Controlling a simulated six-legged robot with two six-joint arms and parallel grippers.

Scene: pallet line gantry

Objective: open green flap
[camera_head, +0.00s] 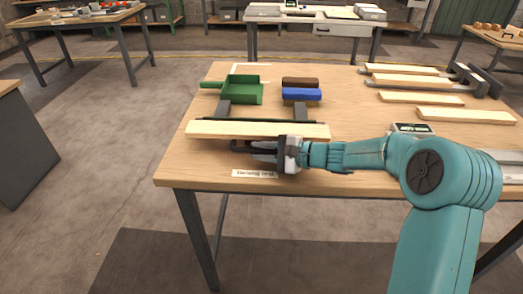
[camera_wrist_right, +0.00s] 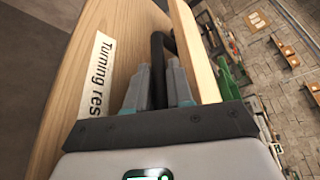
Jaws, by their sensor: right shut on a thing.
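My right gripper (camera_head: 254,146) reaches in from the right, just in front of a pale wooden slat (camera_head: 215,130) near the table's front edge. In the wrist view my right gripper (camera_wrist_right: 158,78) has its fingers closed around a thin black bar (camera_wrist_right: 157,45) beside the slat (camera_wrist_right: 193,45). No hinged green flap can be made out clearly. A green dustpan-shaped piece (camera_head: 245,92) with a handle lies behind the slat. A green piece also shows at the right of the slat in the wrist view (camera_wrist_right: 228,78). My left gripper is out of view.
The slat rests on dark supports (camera_head: 223,108) on the wooden table (camera_head: 340,95). More slats (camera_head: 420,98) lie at the right.

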